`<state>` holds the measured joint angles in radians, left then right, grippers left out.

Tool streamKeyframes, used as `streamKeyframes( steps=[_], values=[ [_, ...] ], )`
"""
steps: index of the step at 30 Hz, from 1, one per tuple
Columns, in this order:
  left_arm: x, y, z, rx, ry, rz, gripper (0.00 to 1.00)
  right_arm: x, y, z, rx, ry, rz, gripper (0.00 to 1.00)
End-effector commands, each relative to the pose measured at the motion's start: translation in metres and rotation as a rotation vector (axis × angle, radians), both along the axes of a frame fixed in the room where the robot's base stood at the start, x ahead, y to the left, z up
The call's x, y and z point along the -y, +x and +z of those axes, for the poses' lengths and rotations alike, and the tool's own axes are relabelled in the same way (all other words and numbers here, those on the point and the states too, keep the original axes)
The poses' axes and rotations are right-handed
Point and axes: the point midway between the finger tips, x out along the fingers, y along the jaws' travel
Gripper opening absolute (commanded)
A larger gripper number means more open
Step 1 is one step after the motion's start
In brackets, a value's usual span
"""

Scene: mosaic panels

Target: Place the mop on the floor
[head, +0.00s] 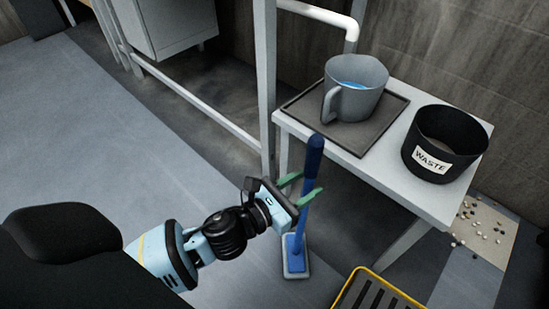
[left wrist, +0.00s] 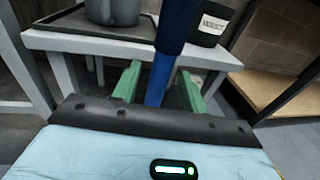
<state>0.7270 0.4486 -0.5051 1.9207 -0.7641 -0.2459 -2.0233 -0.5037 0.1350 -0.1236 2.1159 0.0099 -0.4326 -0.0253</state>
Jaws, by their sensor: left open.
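The mop (head: 309,190) has a blue handle with a dark blue grip at the top. It stands nearly upright, leaning slightly, with its blue and grey head (head: 296,258) on the floor (head: 120,150) in front of the white table. My left gripper (head: 303,187) is open at the handle, with its green fingers on either side of it. In the left wrist view the mop handle (left wrist: 162,75) passes between the two green fingers (left wrist: 158,88). I cannot tell whether either finger touches it. My right gripper is not in view.
A white table (head: 375,172) holds a dark tray (head: 300,112), a grey jug (head: 360,100) with blue liquid and a black WASTE bin (head: 470,135). A yellow-edged grate (head: 380,292) lies front right. Small pebbles (head: 478,225) are scattered at right. Floor at left is clear.

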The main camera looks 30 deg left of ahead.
Motion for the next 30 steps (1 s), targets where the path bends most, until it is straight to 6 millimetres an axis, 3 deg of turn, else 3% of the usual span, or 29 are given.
streamKeyframes(
  steps=[15, 22, 30],
  values=[
    [-0.029, -0.075, 0.004, -0.001, -0.003, 0.000, 0.43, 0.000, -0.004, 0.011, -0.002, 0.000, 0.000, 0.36],
    [-0.036, -0.092, 0.005, 0.000, 0.000, 0.000, 0.43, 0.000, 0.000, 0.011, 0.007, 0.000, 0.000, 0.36],
    [-0.037, -0.095, 0.006, 0.001, 0.001, 0.000, 0.43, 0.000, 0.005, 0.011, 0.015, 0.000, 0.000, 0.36]
  ],
)
